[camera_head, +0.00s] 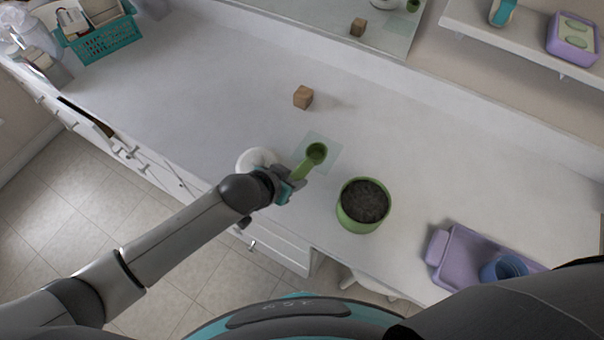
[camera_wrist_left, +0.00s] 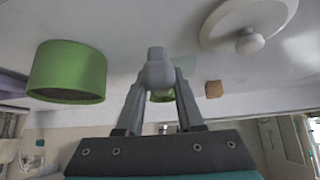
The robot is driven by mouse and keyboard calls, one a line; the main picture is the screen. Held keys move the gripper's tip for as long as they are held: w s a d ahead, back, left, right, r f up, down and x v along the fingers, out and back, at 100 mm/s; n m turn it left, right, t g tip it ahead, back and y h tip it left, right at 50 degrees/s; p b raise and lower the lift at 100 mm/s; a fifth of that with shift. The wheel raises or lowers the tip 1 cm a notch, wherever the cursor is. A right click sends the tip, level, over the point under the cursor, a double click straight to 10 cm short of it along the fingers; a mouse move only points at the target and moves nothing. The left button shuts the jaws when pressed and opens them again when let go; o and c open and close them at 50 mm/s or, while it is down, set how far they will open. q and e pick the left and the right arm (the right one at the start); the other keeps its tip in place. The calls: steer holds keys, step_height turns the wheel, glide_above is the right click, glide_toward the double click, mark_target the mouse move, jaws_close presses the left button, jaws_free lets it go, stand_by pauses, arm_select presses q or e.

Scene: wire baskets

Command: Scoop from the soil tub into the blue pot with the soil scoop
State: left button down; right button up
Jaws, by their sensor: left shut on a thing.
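My left gripper (camera_head: 288,186) is shut on the handle of the green soil scoop (camera_head: 316,153). The scoop's round cup points away from me, over a pale translucent square; whether it touches the counter I cannot tell. In the left wrist view, a bit of the green scoop (camera_wrist_left: 162,96) shows between the fingers (camera_wrist_left: 158,85). The green soil tub (camera_head: 352,219), filled with dark soil, stands right of the scoop and apart from it. It also shows in the left wrist view (camera_wrist_left: 66,70). The blue pot (camera_head: 503,269) is at the lower right, in a purple tray. My right gripper is not in view.
The purple tray (camera_head: 447,272) lies near the front edge. A wooden cube (camera_head: 302,97) stands behind the scoop. A white round object (camera_head: 257,158) is beside my left wrist. A teal basket (camera_head: 103,40) is at the far left. The counter between tub and back wall is clear.

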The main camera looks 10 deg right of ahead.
arm_select(q)
steer(key=shift+r+p, duration=1.2)
